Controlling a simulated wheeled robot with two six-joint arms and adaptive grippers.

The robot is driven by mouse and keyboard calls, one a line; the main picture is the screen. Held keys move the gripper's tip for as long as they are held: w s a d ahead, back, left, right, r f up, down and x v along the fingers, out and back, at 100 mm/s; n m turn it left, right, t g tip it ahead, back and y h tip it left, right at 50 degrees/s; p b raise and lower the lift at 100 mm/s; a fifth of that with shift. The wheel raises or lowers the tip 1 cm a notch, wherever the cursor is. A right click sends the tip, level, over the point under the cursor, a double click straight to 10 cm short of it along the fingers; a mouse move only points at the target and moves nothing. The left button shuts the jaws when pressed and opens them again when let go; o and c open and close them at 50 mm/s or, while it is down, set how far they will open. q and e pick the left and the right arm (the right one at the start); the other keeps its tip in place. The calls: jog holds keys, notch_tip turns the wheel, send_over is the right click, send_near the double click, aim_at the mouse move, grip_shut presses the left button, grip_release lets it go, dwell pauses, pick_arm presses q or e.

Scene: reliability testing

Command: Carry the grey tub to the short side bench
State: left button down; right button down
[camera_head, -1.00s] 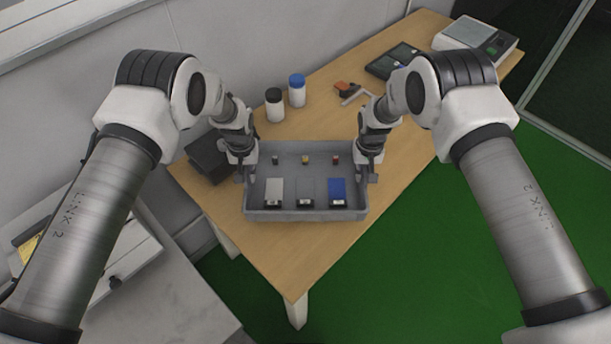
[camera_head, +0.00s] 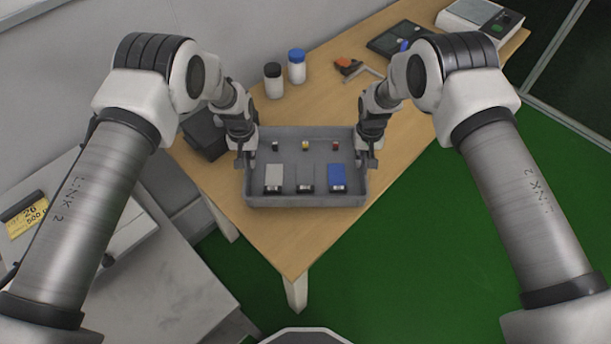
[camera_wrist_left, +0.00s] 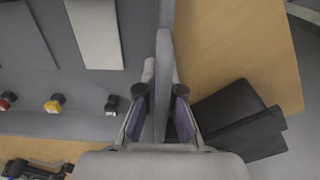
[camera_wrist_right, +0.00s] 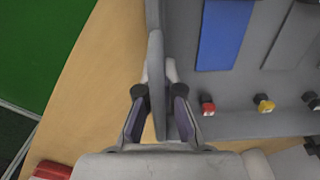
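The grey tub (camera_head: 308,200) is over the near part of the wooden table in the head view, and looks level. Three flat blocks, two grey and one blue, and three small parts with black, yellow and red tops are in it. My left gripper (camera_head: 246,165) straddles its left wall, which runs between the fingers in the left wrist view (camera_wrist_left: 160,100). My right gripper (camera_head: 368,160) has the right wall between its fingers, also in the right wrist view (camera_wrist_right: 158,100). Both look shut on the walls. Whether the tub's underside touches the table is hidden.
A pale bench top (camera_head: 175,290) is at the lower left, with a white unit and a yellow label. Green floor (camera_head: 430,250) is open at the right.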

pick_arm(q)
jog(key=c, duration=1.3)
grip_release()
jog(key=shift+w+f+p, duration=0.1)
jog(key=shift+f+p, duration=0.05)
jog(key=shift+p, duration=0.2)
pick_arm(e)
jog(key=c, duration=1.3)
grip_release()
jog(key=shift+w+f, duration=0.1)
jog(key=shift+f, duration=0.05)
pick_arm(q)
jog(key=shift+r, duration=0.2)
notch_tip(320, 180, up, 11)
jog(key=shift+r, duration=0.4)
pick_arm(e)
jog(key=shift+r, duration=0.2)
notch_tip(320, 180, up, 12)
jog(key=shift+f, duration=0.1)
